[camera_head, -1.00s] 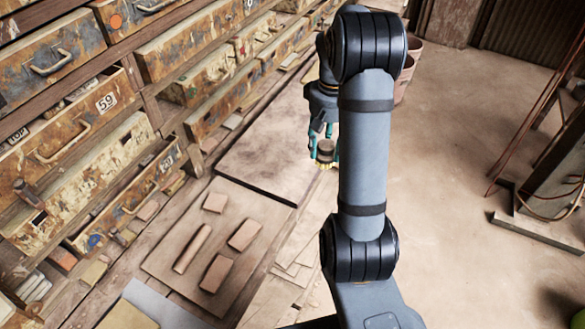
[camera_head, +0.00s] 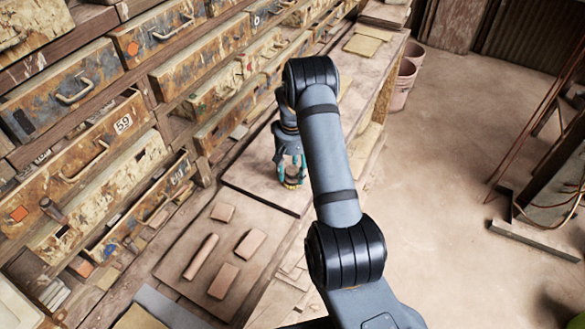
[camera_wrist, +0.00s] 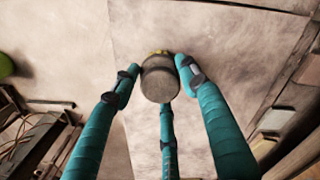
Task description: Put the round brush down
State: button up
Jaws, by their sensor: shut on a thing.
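The round brush (camera_wrist: 160,80) sits between the teal fingers of my gripper (camera_wrist: 160,85) in the wrist view, its grey rounded back toward the camera and a little yellow bristle showing at its far edge. The fingers are shut on the brush. I cannot tell whether the bristles touch the board.
Several clay pieces lie on a nearer board (camera_head: 165,267). Worn drawers (camera_head: 110,150) line the left side, some pulled open. Buckets (camera_head: 403,85) stand on the floor beyond the bench. The board around the gripper looks clear.

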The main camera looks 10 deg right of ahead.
aim_at(292, 170)
jog(key=shift+f, duration=0.1)
jog(key=shift+f, duration=0.1)
jog(key=shift+f+b, duration=0.15)
jog(key=shift+b, duration=0.15)
jog(key=o, duration=1)
notch_tip(292, 170, up, 12)
jog(key=b, duration=0.2)
jog(key=shift+r, duration=0.25)
